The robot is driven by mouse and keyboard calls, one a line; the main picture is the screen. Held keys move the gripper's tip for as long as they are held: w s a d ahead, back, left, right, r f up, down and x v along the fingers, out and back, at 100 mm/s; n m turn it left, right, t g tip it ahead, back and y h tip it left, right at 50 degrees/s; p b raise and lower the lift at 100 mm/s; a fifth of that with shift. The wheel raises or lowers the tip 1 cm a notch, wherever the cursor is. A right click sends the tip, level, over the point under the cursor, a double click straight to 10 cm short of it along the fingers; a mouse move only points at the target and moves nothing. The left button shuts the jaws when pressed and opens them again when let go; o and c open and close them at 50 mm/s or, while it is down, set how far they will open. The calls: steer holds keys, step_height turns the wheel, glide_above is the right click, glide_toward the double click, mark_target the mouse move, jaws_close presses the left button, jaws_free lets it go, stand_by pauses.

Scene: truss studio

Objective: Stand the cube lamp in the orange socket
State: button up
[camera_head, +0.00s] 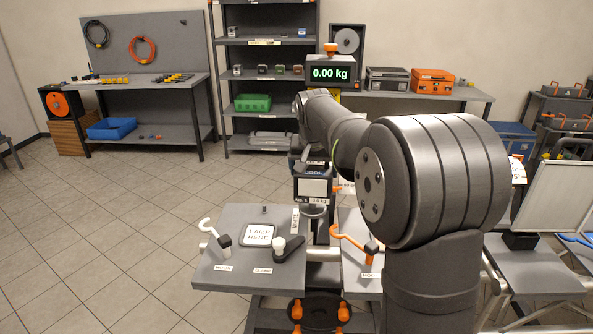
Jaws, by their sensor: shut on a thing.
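The arm reaches away from me, and its end comes down near the middle of the picture. My gripper (312,161) is small and partly hidden there. It is shut on what looks like the cube lamp (313,187), a dark box with a pale front panel and a blue stripe. The lamp hangs upright above the far edge of the grey bench, over a round grey metal piece (315,211). I cannot tell if these two touch. An orange hook-shaped piece (350,235) with a dark end lies on the right board. I cannot tell if it is the orange socket.
A display (331,73) reads 0.00 kg behind. My large arm link covers much of the right side.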

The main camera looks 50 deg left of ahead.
steer(key=w+d+m, duration=0.3)
steer(key=w+d, duration=1.3)
steer(key=w, duration=0.1)
step_height(320, 180, down, 10)
steer(key=shift+d+f+t+h, duration=0.15)
steer(key=shift+d+t+h, duration=0.1)
steer(key=shift+t+h, duration=0.15)
steer(key=shift+f, duration=0.15)
stand_by(0.7)
steer(key=o, duration=1.6)
steer(key=shift+f, duration=0.1)
steer(key=v, duration=1.7)
steer(key=shift+r, duration=0.25)
